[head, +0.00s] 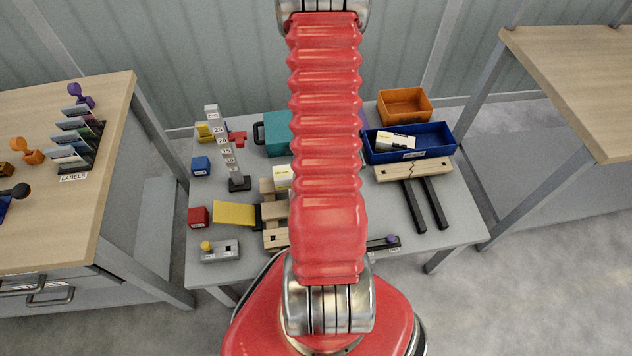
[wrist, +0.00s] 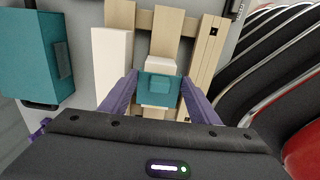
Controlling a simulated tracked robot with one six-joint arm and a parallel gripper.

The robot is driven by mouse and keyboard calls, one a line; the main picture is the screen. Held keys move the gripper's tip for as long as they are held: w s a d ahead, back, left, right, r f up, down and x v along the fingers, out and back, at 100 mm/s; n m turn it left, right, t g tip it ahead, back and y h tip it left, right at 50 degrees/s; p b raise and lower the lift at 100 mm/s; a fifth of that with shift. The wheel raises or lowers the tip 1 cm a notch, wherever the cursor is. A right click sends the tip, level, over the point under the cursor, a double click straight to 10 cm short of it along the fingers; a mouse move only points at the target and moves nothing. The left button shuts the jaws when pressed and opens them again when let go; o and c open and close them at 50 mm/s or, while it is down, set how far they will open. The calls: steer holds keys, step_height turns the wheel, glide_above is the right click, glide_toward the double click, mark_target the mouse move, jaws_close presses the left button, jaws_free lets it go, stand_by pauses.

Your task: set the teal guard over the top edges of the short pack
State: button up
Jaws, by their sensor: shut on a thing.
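My gripper (wrist: 159,82) shows in the wrist view, with its two purple fingers shut on the small teal guard (wrist: 158,89). A pale block, which looks like the short pack (wrist: 161,66), shows just beyond the guard and partly under it. I cannot tell whether the guard touches it or hangs above it. A taller white block (wrist: 112,62) stands to the left of the guard. Wooden pallet slats (wrist: 165,30) lie beneath. In the head view my red arm hides the gripper and guard; a cream block (head: 282,177) shows on the pallet (head: 270,188) beside the arm.
A large teal case (wrist: 30,52) stands left in the wrist view, and behind the pallet in the head view (head: 278,136). A grey height post (head: 227,155) stands left of the pallet. A blue bin (head: 440,146) and an orange bin (head: 405,104) stand back right.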

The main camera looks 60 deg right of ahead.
steer(key=shift+f, duration=1.6)
stand_by(0.5)
steer(key=o, duration=1.1)
step_height(320, 180, up, 14)
steer(key=shift+f, duration=0.15)
stand_by(0.4)
stand_by(1.0)
